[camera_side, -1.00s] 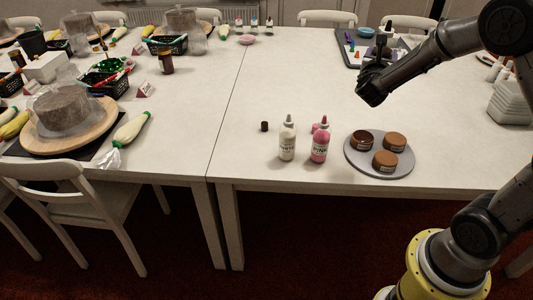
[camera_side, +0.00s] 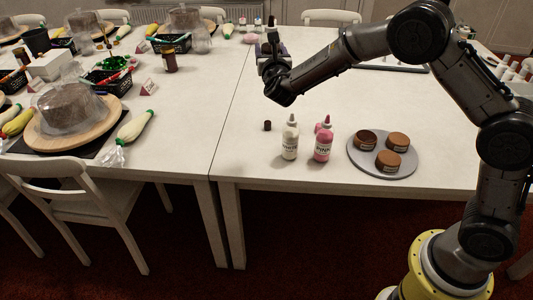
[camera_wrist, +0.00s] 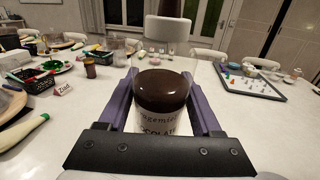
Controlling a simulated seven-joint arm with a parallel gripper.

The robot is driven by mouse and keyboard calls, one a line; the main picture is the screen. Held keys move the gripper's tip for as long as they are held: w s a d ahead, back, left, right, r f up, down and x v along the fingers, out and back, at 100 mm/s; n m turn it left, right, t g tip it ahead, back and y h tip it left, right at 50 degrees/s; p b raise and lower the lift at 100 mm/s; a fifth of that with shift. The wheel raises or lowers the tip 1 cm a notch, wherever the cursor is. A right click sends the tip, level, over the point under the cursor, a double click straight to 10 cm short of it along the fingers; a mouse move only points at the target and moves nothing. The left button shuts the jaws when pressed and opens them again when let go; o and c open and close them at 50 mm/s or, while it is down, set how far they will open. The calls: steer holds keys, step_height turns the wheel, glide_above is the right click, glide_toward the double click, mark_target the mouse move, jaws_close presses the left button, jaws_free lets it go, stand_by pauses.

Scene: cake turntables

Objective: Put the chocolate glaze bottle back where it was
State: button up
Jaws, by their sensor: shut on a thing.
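A white glaze bottle (camera_side: 290,143) and a pink glaze bottle (camera_side: 323,145) stand side by side near the table's front edge. A small dark brown cap (camera_side: 267,126) lies left of and behind the white bottle.
A grey turntable (camera_side: 382,171) with three brown cakes stands right of the bottles. A pink cap sits behind the pink bottle. The left table (camera_side: 180,115) holds cakes, baskets and piping bags.

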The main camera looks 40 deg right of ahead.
steer(key=shift+w+a+f+y, duration=0.25)
steer(key=shift+w+a+y, duration=0.1)
steer(key=shift+a, duration=0.35)
step_height(320, 180, down, 27)
steer(key=shift+d+r, duration=0.15)
steer(key=o, duration=0.6)
steer(key=shift+s+f, duration=0.1)
steer(key=shift+f, duration=0.1)
